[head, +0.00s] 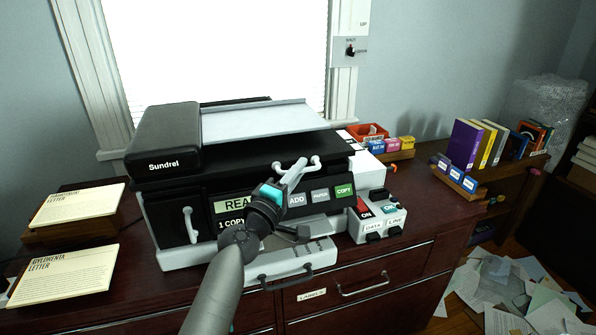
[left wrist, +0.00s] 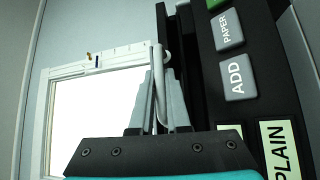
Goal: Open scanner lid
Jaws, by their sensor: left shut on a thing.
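The black and grey printer (head: 235,203) stands on the cabinet top, with its scanner lid (head: 250,153) on top. The lid looks down, lying flat over the body. A pale bar handle (head: 316,162) sits at the lid's front edge; it also shows in the left wrist view (left wrist: 158,75). My left gripper (head: 296,171) reaches up in front of the button panel and is shut on the handle, with its fingers (left wrist: 158,100) on either side of the bar. The gripper covers part of the display. My right gripper is not in view.
A switch box (head: 378,222) stands right of the printer, with small coloured boxes (head: 377,146) behind. Letter stacks (head: 62,275) lie at the left. Books (head: 465,145) stand on the right. Loose papers (head: 500,290) cover the floor at the right. A window (head: 220,55) is behind.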

